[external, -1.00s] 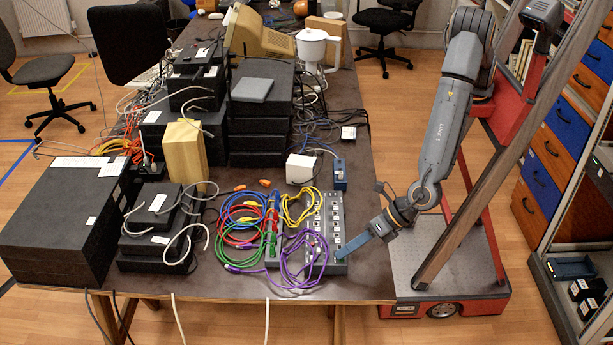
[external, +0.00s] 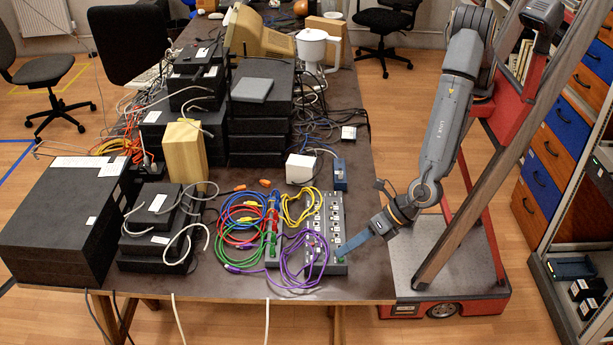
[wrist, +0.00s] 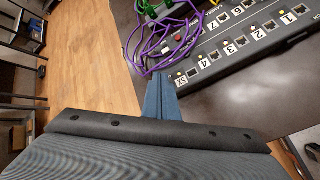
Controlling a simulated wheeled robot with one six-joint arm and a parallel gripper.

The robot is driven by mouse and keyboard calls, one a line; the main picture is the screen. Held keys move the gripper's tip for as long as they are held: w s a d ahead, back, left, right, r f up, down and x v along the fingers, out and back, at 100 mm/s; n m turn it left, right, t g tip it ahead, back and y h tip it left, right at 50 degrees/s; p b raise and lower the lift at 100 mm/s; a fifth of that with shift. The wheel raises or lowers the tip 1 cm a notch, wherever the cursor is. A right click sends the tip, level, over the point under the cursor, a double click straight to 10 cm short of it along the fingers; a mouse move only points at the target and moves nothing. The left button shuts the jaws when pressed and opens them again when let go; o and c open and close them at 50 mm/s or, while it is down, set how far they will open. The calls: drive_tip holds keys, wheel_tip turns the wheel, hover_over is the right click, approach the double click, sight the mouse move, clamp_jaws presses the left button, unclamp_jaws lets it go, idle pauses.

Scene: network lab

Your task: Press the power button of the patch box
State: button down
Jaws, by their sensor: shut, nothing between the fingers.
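The patch box (external: 326,232) is a long dark grey box with rows of white-labelled ports, lying near the right edge of the table. The wrist view shows its numbered sockets (wrist: 238,48). In the wrist view the fingers (wrist: 158,78) point toward that end. I cannot tell whether they touch it.
Purple cable (external: 304,258) loops over the near end of the box. Red, blue and green cables (external: 243,222) lie to its left, with yellow cable (external: 299,205) behind. A white cube (external: 300,168) and a blue block (external: 340,175) stand beyond. Bare tabletop lies in front.

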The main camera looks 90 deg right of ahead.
sight(346, 260)
drive_tip(key=shift+r, duration=0.15)
wheel_tip(346, 260, up, 6)
drive_tip(key=p, duration=0.3)
idle(0.5)
idle(0.3)
drive_tip(key=w+d+r+m+g+h, duration=0.1)
drive_tip(key=d+r+m+g+h, duration=0.15)
drive_tip(key=d+m, duration=0.95)
drive_tip(key=w+d+r+m+g+h, duration=0.1)
drive_tip(key=w+d+g, duration=0.15)
drive_tip(key=d, duration=2.05)
drive_tip(key=s+d+r+m+g+y, duration=0.2)
drive_tip(key=s+d+m+g, duration=0.1)
drive_tip(key=s+d+m, duration=1.2)
drive_tip(key=s+d, duration=0.1)
drive_tip(key=d, duration=0.5)
drive_tip(key=shift+s+r, duration=0.25)
drive_tip(key=shift+s, duration=0.15)
